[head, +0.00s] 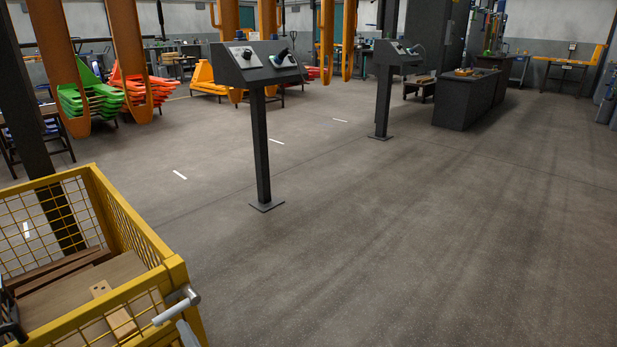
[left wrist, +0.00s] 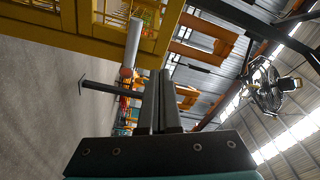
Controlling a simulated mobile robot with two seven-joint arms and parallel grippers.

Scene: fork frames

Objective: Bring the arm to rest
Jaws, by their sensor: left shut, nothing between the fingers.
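My left gripper (left wrist: 160,78) shows in the left wrist view with its two dark fingers together and nothing between them. In the head view, only a small dark part of it (head: 11,322) shows at the lower left edge, over the yellow mesh cart (head: 134,228). The cart's yellow frame also shows in the left wrist view (left wrist: 88,47), beyond the fingers. My right gripper is in neither view.
Wooden boards (head: 72,290) lie in the cart. A grey handle (head: 177,308) sticks out at its near right corner. A dark control stand (head: 262,145) rises beyond it, with another stand (head: 383,100) farther back. The floor (head: 430,250) at right is clear.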

